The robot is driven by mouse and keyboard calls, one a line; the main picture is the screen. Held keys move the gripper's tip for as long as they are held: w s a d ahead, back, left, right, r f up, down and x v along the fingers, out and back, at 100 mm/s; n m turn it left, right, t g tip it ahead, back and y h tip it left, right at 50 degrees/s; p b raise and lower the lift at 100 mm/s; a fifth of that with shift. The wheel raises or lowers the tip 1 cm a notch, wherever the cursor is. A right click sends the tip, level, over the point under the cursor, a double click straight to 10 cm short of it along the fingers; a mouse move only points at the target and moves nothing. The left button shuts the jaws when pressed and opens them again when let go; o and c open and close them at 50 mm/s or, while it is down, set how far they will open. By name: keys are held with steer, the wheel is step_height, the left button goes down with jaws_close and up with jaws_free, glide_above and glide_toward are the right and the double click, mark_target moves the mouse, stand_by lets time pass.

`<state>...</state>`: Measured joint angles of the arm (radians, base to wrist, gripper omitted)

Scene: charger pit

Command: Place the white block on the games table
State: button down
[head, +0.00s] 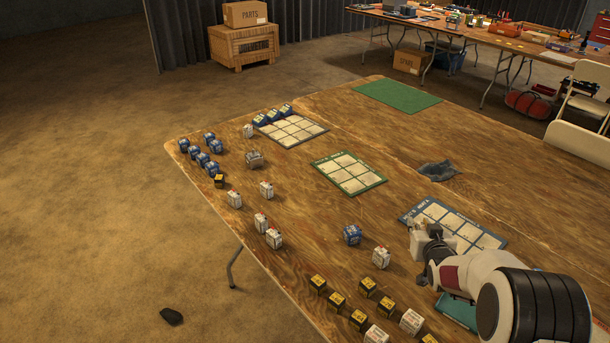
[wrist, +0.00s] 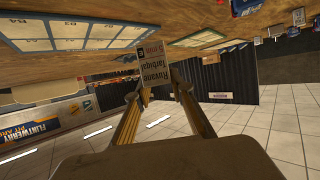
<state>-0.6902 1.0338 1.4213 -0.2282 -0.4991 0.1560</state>
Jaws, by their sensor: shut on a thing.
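My gripper (head: 428,252) is shut on a white block (head: 417,243), over the right part of the near wooden table (head: 300,235), by a blue-bordered card mat (head: 450,217). In the wrist view, which is turned upside down, the block (wrist: 151,62) sits between the two fingertips of my gripper (wrist: 158,80). Its face carries dark printed text and a red mark. Whether the block touches the table or mat cannot be told. A games table is not labelled in view. The near table holds several grid mats and small blocks.
A green mat (head: 397,96) lies bare at the table's far end. A dark grey crumpled cloth (head: 438,170) lies near the right edge. White, blue and black-and-yellow blocks stand along the left and front. A second table (head: 480,37) with tools stands behind.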

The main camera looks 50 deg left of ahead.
steer(key=shift+w+a+r, duration=0.25)
steer(key=shift+w+a, duration=0.1)
steer(key=shift+w, duration=0.15)
steer(key=shift+w+a+r, duration=0.25)
steer(key=shift+w+a, duration=0.05)
steer(key=shift+w, duration=0.2)
steer(key=shift+f, duration=0.1)
steer(key=shift+f, duration=3.05)
steer(key=shift+f, duration=1.85)
steer(key=shift+f, duration=0.15)
steer(key=c, duration=1.8)
jaws_free()
